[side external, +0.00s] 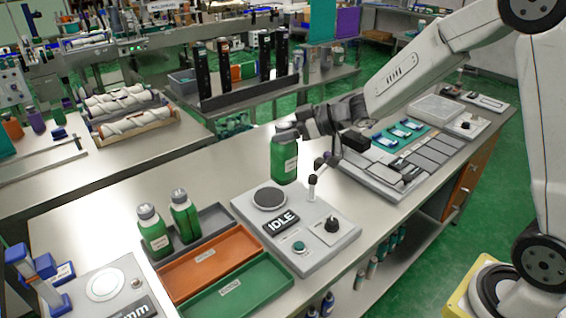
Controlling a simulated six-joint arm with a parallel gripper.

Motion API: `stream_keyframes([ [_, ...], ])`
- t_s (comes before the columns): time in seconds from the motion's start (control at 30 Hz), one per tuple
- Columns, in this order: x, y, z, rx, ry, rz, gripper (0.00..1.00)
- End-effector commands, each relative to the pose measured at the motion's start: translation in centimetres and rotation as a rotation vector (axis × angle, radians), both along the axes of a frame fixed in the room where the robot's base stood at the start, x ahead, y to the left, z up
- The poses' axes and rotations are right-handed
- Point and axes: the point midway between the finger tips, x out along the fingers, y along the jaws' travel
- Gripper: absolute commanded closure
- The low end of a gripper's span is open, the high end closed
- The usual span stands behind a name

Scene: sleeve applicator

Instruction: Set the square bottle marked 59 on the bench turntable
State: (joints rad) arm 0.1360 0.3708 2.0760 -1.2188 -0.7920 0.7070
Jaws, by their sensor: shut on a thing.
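A green bottle (284,162) with a white label and grey cap is held upright by my gripper (290,130), which is shut on it near the cap. The bottle hangs behind and slightly right of the dark round turntable (269,198), which sits on a grey unit with an IDLE display (281,222). The turntable's top is empty. The label's number is too small to read. Whether the bottle's base clears the bench cannot be told. Two similar green bottles (153,232) (185,216) stand upright in the grey tray at the left.
Beside the unit lie an orange tray (211,262) and a green tray (237,288), both empty. A short white post (312,188) rises at the turntable unit's back right edge. A device with teal pads (400,135) stands at the right. Bare bench (100,212) lies at the left.

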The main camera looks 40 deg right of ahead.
Motion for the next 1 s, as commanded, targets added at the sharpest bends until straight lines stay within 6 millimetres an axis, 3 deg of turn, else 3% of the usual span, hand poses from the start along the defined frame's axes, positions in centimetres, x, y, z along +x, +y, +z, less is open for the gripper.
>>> stream_keyframes([
  [0.5,4.4,0.4,-4.7,0.001,0.000,0.000,1.00],
  [1.0,5.4,0.5,-5.9,0.001,-0.002,0.000,1.00],
])
